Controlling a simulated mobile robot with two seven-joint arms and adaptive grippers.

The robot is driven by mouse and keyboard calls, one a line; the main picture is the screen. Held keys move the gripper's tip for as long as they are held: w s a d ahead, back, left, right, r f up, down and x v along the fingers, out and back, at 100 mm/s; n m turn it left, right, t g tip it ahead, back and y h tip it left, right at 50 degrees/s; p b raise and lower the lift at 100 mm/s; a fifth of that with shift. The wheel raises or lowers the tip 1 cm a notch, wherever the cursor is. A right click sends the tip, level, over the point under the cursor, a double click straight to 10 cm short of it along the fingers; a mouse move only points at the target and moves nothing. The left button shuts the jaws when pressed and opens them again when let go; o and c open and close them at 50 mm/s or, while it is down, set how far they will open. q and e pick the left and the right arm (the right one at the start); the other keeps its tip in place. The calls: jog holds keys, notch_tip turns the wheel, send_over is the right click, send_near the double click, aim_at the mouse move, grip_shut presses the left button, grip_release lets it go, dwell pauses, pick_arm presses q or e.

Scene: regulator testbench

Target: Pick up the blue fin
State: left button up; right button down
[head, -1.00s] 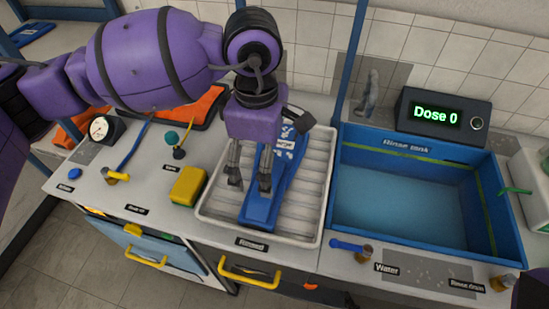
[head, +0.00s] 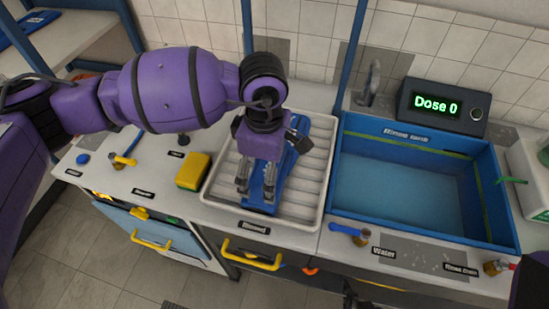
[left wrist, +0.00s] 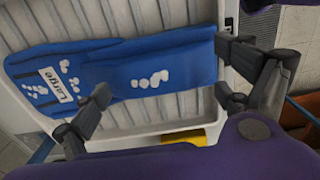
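The blue fin (head: 290,176) lies in the white ribbed tray (head: 309,218) marked "Rinsed". In the left wrist view the fin (left wrist: 195,62) shows a "Large" label and white spots. My left gripper (head: 256,184) is low over the fin, pointing down, and hides part of it in the head view. In the left wrist view my left gripper (left wrist: 163,72) is open, its fingers spread apart with the fin between or just below them. I cannot tell whether a finger touches it. My right gripper is not in view.
A yellow and green sponge (head: 193,171) sits left of the tray. The blue rinse tank (head: 345,203) stands right of it, with a dose display (head: 443,105) behind. A blue-handled valve (head: 349,233) is at the front edge. Yellow drawer handles (head: 251,259) stick out below.

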pick_arm(q)
jog(key=c, duration=1.7)
jog(key=shift+c, duration=0.3)
jog(key=shift+r, duration=0.2)
